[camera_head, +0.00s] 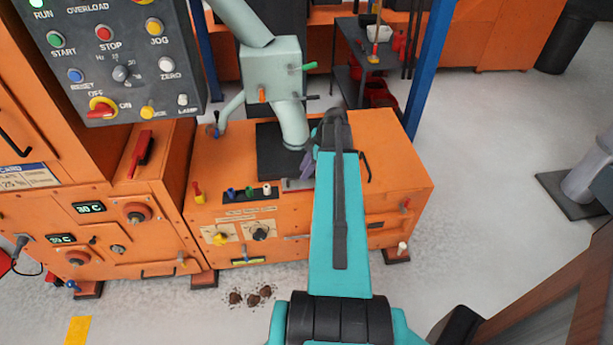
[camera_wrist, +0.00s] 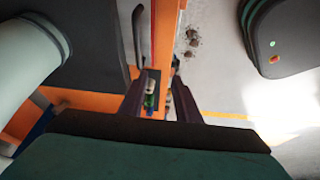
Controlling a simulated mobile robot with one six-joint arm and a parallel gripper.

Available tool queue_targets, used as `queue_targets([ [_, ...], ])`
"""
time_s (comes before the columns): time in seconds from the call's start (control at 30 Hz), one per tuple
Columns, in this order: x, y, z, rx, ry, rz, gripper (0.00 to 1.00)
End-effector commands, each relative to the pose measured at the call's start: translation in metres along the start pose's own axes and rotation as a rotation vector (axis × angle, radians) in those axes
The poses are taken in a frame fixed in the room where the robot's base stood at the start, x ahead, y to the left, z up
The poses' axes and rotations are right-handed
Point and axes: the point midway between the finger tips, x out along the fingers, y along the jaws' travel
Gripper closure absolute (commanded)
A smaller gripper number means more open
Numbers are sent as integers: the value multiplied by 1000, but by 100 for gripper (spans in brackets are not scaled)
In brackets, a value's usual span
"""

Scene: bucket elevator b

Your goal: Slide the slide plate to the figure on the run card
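A small grey metal plate (camera_head: 298,184), which may be the slide plate, lies on the orange cabinet's top at the foot of the pale green chute (camera_head: 292,125). My arm partly hides it. The run card (camera_head: 28,177) is on the orange cabinet at the left edge, cut off; its figure seems to read 25 %. My gripper (camera_head: 308,165) is over the cabinet top beside the chute's foot. In the wrist view, the gripper's two dark fingers (camera_wrist: 163,85) stand apart with nothing gripped between them. Green and white knobs show in the gap beyond.
A dark pad (camera_head: 275,155) lies under the chute. Coloured knobs (camera_head: 249,190) stand along the cabinet top's front edge. A black handle (camera_head: 365,168) is right of my gripper; a black handle shows in the wrist view (camera_wrist: 138,35). A control panel (camera_head: 115,55) hangs upper left.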

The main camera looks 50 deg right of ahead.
Motion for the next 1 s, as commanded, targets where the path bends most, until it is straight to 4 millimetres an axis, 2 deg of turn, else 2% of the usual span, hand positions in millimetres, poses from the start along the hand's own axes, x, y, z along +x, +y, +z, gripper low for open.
queue_targets([
  [0.03, -15, 11, 12, -24, 6, 27, 70],
  [0.1, -33, 20, 23, -61, 12, 55, 70],
  [0.3, -62, 34, 42, -126, 19, 102, 70],
  [0.73, -66, 34, 44, -135, 20, 107, 70],
  [1.0, -55, 35, 44, -134, 21, 105, 70],
])
